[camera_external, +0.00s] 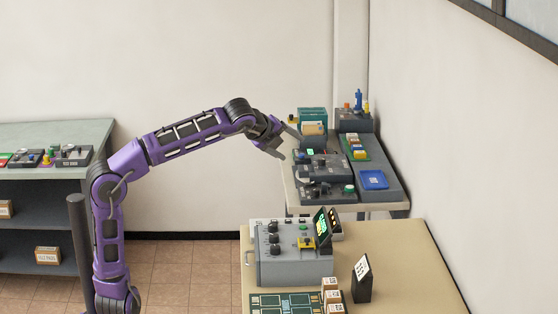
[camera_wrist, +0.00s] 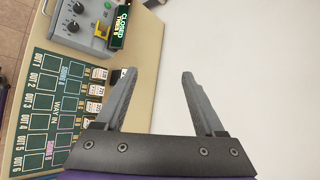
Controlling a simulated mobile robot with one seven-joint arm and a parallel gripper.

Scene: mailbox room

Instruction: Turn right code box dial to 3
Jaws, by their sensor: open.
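A grey box (camera_external: 290,268) with black dials (camera_external: 273,239) and a lit screen (camera_external: 321,226) stands on the near table. Which dial is the right code box dial I cannot tell; the settings are too small to read. In the wrist view, two dials (camera_wrist: 73,27) show at the top left, beside a screen (camera_wrist: 119,27) reading "CLOSED". My gripper (camera_external: 285,144) is open and empty, raised above and behind the grey box, near the back table's left side. In the wrist view, its fingers (camera_wrist: 160,75) are apart with only pale wall between them.
A green panel (camera_wrist: 48,115) with small labelled boxes (camera_wrist: 97,90) lies beside the grey box. A dark upright holder (camera_external: 362,279) stands to its right. The back table (camera_external: 340,210) carries several dark devices and a blue tray (camera_external: 373,180). A shelf (camera_external: 45,190) stands left.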

